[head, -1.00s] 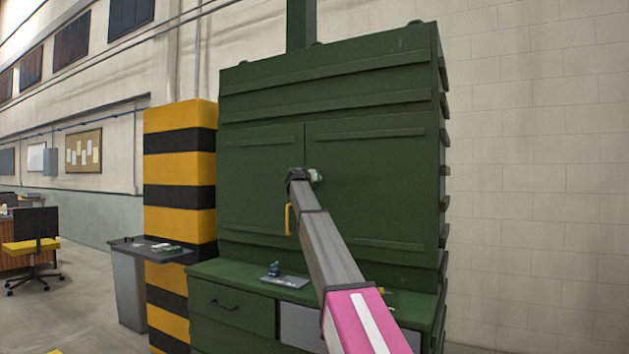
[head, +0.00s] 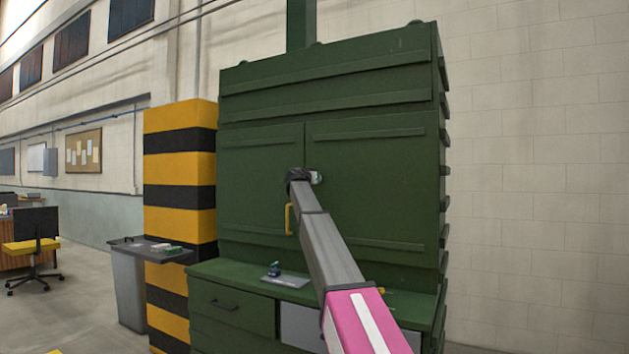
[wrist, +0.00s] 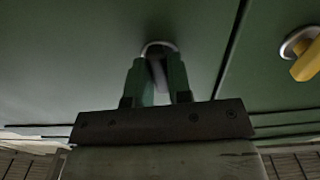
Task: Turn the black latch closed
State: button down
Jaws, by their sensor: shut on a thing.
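The green cabinet (head: 375,195) has two doors, and the latch is on its right door close to the seam. In the wrist view a round grey metal mount (wrist: 160,46) shows on the green door. My gripper (wrist: 158,75) has its two green fingers shut on the latch, just in front of this mount. Only a narrow dark-grey part of the latch (wrist: 158,74) shows between the fingers; its full angle is hidden. In the head view my gripper (head: 305,176) is at the door, and its wrist covers most of the latch.
A yellow handle (head: 289,219) is on the left door, and it shows at the right of the wrist view (wrist: 307,62). The cabinet's lower ledge (head: 240,275) holds a small tray (head: 285,279). A striped pillar (head: 180,190) stands to the left.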

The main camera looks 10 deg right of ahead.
jog(key=c, duration=1.1)
grip_release()
jog(key=v, duration=1)
jog(key=shift+s+a, duration=0.2)
jog(key=shift+s, duration=0.15)
